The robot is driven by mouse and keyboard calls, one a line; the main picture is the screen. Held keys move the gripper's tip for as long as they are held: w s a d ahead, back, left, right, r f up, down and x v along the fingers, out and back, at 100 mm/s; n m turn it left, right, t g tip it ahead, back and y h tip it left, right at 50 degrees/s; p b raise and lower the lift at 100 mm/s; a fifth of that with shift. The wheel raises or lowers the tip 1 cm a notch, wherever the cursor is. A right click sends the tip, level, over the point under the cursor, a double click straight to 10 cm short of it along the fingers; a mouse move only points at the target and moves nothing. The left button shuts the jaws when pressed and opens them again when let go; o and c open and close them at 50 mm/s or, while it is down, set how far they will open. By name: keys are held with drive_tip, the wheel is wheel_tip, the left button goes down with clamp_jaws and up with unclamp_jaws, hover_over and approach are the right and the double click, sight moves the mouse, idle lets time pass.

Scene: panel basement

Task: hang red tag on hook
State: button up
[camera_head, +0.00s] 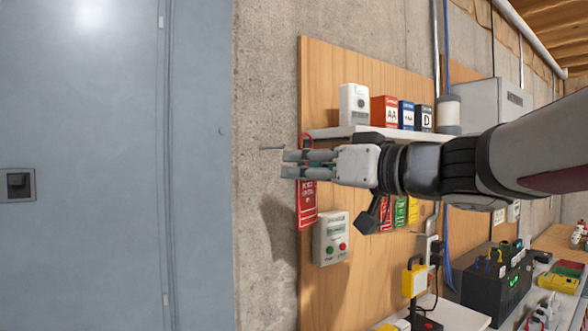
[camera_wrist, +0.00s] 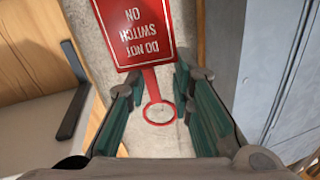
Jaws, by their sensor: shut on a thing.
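The red tag (camera_head: 307,207) hangs below my gripper (camera_head: 289,164) in the head view, in front of the panel's left edge. In the wrist view the tag (camera_wrist: 138,32) reads "DO NOT SWITCH ON", upside down. Its narrow stem lies between the fingers of my gripper (camera_wrist: 158,82), which is shut on it. The tag's red ring (camera_wrist: 159,113) is visible between the fingers, nearer the palm.
A grey metal door (camera_head: 110,120) fills the left. A shelf (camera_head: 345,131) with boxes is behind and above my gripper. A control box (camera_head: 331,238) with green and red buttons sits below. Several coloured tags (camera_head: 400,212) hang right of it.

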drive_tip(key=w+a+f+b, duration=0.1)
drive_tip(key=w+a+b, duration=0.3)
drive_tip(key=w, duration=0.3)
drive_tip(key=shift+a+b, duration=0.3)
drive_tip(key=shift+a, duration=0.1)
idle(1.1)
drive_tip(key=shift+f, duration=0.15)
idle(0.4)
drive_tip(key=o, duration=0.8)
drive_tip(key=shift+o, duration=0.2)
